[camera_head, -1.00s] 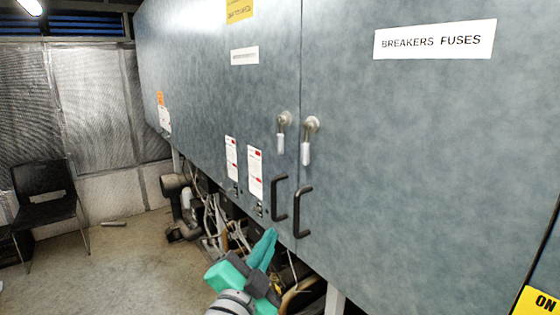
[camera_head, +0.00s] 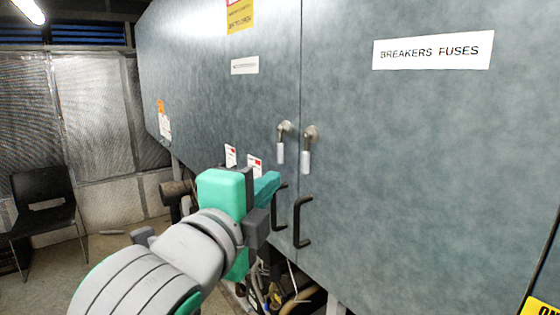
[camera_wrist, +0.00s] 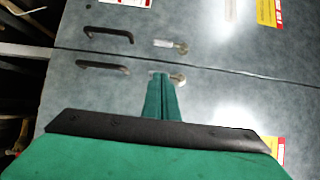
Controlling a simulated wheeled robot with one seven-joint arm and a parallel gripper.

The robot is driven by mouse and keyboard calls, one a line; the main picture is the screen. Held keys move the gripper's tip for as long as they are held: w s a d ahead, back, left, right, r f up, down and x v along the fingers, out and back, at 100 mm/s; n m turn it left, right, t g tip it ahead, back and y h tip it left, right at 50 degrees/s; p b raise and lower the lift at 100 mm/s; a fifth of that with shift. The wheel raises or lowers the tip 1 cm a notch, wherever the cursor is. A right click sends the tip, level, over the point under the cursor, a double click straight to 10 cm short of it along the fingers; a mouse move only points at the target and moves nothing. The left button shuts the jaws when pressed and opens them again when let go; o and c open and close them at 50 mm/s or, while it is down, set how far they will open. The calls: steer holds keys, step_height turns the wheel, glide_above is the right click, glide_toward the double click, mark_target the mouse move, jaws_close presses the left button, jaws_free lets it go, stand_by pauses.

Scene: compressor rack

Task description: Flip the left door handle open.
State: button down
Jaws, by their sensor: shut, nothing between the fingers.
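The left door handle (camera_head: 281,150) is a small metal lever with a pale grip, hanging straight down from its pivot near the door seam. In the wrist view it is the upper lever (camera_wrist: 170,44), lying sideways and clear of my fingers. The similar right door handle (camera_head: 307,155) also hangs down; in the wrist view my fingertips overlap part of it (camera_wrist: 178,79). My green gripper (camera_head: 270,184) is shut and empty, below and left of the left handle in the head view. It appears apart from that handle; its exact distance from the door is unclear.
Black pull bars (camera_head: 279,207) and (camera_head: 301,222) stick out below the levers. The blue-grey left door (camera_head: 215,100) is closed. Pipes and cables (camera_head: 265,290) lie under the cabinet. A black chair (camera_head: 42,205) stands at the far left.

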steer(key=shift+d, duration=0.1)
glide_toward(280, 145)
steer(key=w+d, duration=0.1)
steer(key=w+d+f, duration=0.1)
steer(key=w, duration=0.1)
steer(key=w+d+f, duration=0.1)
steer(key=d, duration=0.1)
steer(key=shift+w+f, duration=0.1)
steer(key=shift+w, duration=0.15)
steer(key=shift+w+a, duration=0.1)
steer(key=shift+w, duration=0.4)
steer(key=shift+a, duration=0.1)
steer(key=shift+w, duration=0.1)
steer(key=shift+a, duration=0.2)
